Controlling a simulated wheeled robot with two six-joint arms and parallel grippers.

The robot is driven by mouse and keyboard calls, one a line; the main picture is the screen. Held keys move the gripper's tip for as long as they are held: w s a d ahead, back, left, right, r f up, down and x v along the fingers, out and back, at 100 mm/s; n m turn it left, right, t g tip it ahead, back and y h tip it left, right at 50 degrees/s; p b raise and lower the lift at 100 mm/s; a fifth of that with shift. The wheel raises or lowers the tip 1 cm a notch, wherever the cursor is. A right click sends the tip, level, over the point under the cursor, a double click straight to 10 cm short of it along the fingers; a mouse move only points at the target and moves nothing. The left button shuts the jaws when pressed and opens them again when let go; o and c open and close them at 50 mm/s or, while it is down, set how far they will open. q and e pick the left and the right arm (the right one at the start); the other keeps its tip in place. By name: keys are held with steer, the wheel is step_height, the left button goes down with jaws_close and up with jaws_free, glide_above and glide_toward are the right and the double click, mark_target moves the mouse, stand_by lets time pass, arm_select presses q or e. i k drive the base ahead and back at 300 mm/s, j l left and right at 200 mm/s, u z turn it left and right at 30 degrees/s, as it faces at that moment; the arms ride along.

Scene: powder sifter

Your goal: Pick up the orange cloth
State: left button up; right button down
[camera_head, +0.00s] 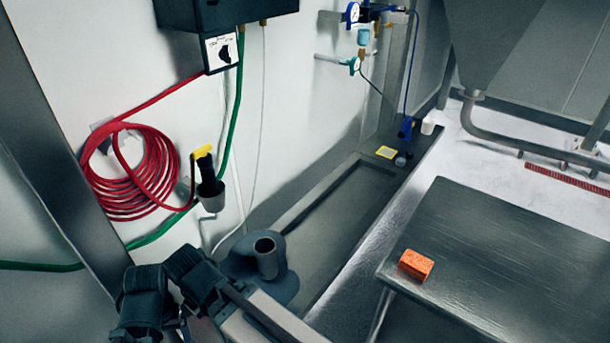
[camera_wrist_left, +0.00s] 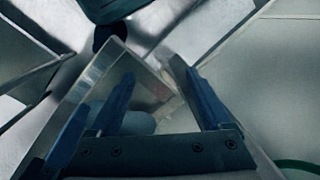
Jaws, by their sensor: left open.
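The orange cloth (camera_head: 415,264) is a small folded block lying near the left edge of the dark metal table (camera_head: 500,262) in the head view. I cannot make it out in the left wrist view. My left gripper (camera_wrist_left: 153,68) shows in the left wrist view with its two blue-grey fingers spread apart and nothing held between them. In the head view, dark parts of my arm show at the bottom left, well left of the cloth and apart from it. My right gripper is in neither view.
A sunken grey trough (camera_head: 330,215) runs along the wall, left of the table. A coiled red hose (camera_head: 130,180) and a black-and-yellow nozzle (camera_head: 208,178) hang on the wall. A yellow pad (camera_head: 386,152) lies at the trough's far end. The tabletop around the cloth is clear.

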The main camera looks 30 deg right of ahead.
mark_target(414, 264)
steer(key=k+j, duration=0.15)
steer(key=k, duration=0.15)
steer(key=k+j, duration=0.15)
steer(key=k, duration=0.15)
steer(key=z, duration=1.85)
